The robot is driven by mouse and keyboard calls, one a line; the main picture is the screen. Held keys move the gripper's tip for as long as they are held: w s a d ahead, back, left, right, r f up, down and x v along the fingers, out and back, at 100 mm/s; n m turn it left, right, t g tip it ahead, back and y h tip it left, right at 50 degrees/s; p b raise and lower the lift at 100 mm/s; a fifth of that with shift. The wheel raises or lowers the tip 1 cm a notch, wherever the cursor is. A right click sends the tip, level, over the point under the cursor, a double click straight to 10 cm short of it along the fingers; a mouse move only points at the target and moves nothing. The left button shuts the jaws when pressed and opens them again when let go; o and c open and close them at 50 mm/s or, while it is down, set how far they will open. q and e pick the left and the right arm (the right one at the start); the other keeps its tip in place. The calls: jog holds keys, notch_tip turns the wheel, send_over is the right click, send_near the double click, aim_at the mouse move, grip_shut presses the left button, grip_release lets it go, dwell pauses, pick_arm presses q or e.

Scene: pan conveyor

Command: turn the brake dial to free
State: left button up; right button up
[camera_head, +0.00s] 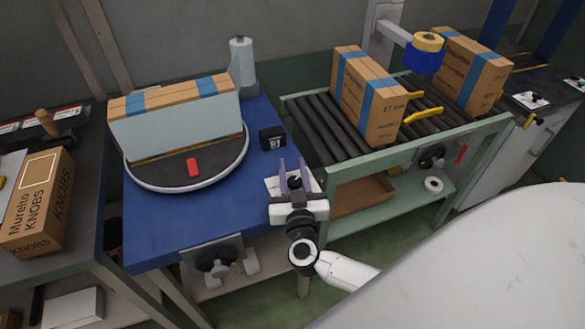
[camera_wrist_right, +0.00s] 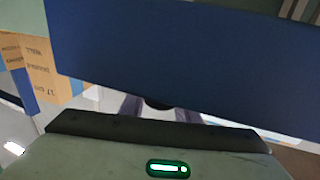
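My right gripper (camera_head: 293,172) is above the front right corner of the blue table, its two purple fingers apart. In the right wrist view its fingers (camera_wrist_right: 158,108) show only partly, with a dark rounded thing (camera_wrist_right: 157,103) between them; I cannot tell whether they touch it. Two dark dials show: one (camera_head: 216,264) on a grey plate at the blue table's front, and one (camera_head: 432,157) on the conveyor's side. I cannot read which is the brake dial or how either is set. My left gripper is not in view.
A white card (camera_head: 275,186) lies beside my gripper. The roller conveyor (camera_head: 318,130) carries cartons (camera_head: 385,120). A knobs box (camera_head: 36,205) stands left.

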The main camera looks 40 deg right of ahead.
jog(key=c, duration=0.4)
jog(key=shift+c, duration=0.2)
